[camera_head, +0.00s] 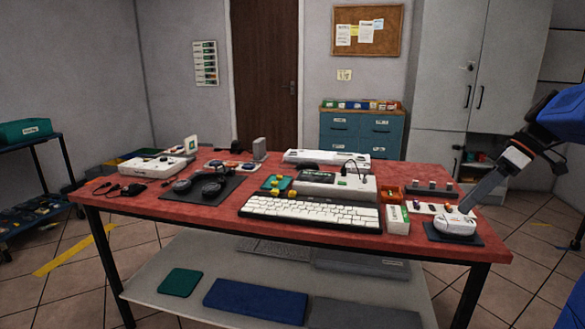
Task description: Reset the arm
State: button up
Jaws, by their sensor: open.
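My arm reaches in from the right edge, with a blue link above and a black and orange wrist. My gripper (466,207) points down and left over the right end of the red-topped table (340,224). Its jaws are open, though the long grey fingers overlap from this side. The fingertips show just above a white rounded device (455,225) on a dark pad. I cannot tell whether they touch it.
A white keyboard (312,211), a beige console (335,185), black headphones (200,186) and a white box (397,220) stand on the table. A lower shelf (160,289) holds coloured pads. Blue drawers (361,135) and grey cabinets (445,70) stand behind.

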jog(key=s+a+f+m+t+h, duration=0.1)
jog(key=s+a+f+m+h, duration=0.2)
jog(key=s+a+f, duration=0.5)
jog(key=s+a+f+m+t+h, duration=0.2)
jog(key=s+a+f+m, duration=0.4)
jog(key=s, duration=0.7)
notch_tip(320, 180, down, 3)
jog(key=a+h, duration=0.1)
jog(key=a, duration=0.1)
jog(key=shift+a+f, duration=0.15)
jog(key=shift+a, duration=0.2)
jog(key=shift+s, duration=0.1)
